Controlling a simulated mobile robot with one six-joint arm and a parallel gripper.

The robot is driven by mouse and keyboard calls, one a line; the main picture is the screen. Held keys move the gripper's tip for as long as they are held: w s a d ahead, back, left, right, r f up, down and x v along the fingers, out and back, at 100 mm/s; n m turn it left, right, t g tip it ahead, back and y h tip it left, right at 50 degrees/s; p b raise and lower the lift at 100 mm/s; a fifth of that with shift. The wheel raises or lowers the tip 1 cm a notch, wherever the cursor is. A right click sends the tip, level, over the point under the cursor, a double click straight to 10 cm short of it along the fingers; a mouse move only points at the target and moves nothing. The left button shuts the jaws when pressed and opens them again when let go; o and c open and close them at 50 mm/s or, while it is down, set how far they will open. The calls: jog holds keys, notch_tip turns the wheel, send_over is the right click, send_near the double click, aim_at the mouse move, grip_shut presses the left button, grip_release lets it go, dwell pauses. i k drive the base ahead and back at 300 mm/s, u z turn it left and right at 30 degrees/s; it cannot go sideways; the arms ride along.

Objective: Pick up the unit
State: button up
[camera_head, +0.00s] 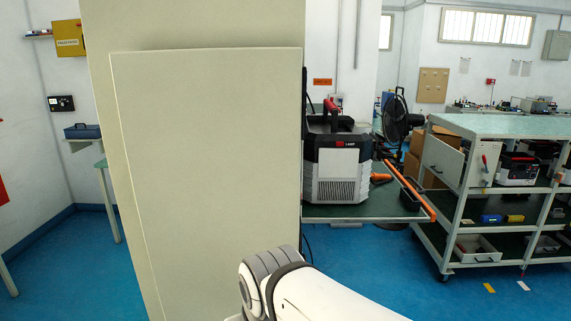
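A boxy grey and black device with a vented front (339,168) stands upright on a dark green bench top (375,208) right of centre. It may be the unit, but I cannot tell for sure. Its left edge is cut off by a tall beige panel. My white and grey arm shows at the bottom centre, well in front of the bench and apart from the device. My gripper is out of view, so its opening and contents are hidden.
The tall beige panelled body (208,180) fills the left centre and blocks the view behind it. An orange-handled tool (408,188) lies beside the device. A wheeled shelf cart (500,130) with boxes and trays stands at right. Blue floor (385,270) is open before the bench.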

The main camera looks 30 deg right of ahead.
aim_at(337, 169)
jog(key=u, duration=0.05)
jog(key=k, duration=0.9)
jog(key=z, duration=0.55)
jog(key=i, duration=0.45)
jog(key=u, duration=0.1)
